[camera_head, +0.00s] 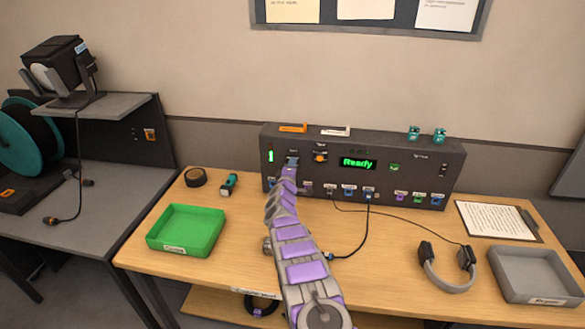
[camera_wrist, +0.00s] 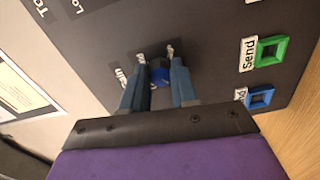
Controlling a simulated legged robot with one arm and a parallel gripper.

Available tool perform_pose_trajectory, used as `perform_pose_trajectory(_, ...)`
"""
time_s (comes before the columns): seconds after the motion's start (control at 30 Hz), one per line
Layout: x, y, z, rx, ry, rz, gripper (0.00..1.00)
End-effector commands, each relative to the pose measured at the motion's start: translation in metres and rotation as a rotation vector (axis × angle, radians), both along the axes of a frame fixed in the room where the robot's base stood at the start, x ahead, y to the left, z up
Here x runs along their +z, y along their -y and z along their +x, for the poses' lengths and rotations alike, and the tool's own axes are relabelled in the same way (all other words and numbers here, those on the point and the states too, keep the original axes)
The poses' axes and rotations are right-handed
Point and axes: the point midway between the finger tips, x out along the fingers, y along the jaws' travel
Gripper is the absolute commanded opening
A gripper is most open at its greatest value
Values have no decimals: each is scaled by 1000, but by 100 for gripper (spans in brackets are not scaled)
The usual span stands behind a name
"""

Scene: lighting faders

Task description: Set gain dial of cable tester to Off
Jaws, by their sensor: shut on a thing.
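The cable tester (camera_head: 430,165) is a long dark box at the back of the wooden table, with a green "Ready" display (camera_head: 357,163). My gripper (camera_head: 291,162) is at the left part of its front panel. In the wrist view my gripper (camera_wrist: 158,80) has its two blue-grey fingers on either side of a small blue dial (camera_wrist: 159,73) and is shut on it. A label beside the dial is partly covered and its reading cannot be made out fully. The dial's pointer direction is hidden. In the head view my gripper hides the dial.
An orange knob (camera_head: 320,156) sits just right of my gripper. Coloured sockets, including a green one (camera_wrist: 270,50), and cables are along the panel's lower edge. A green tray (camera_head: 187,231), headphones (camera_head: 447,266) and a grey tray (camera_head: 538,275) stand on the table.

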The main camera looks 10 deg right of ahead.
Motion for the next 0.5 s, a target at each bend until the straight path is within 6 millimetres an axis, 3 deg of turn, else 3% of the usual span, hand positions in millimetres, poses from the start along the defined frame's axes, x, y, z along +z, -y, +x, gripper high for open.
perform_pose_trajectory(0.03, 3, -7, 1, 10, -4, -22, 0)
perform_pose_trajectory(0.5, 1, -8, 1, 11, -37, -118, 0)
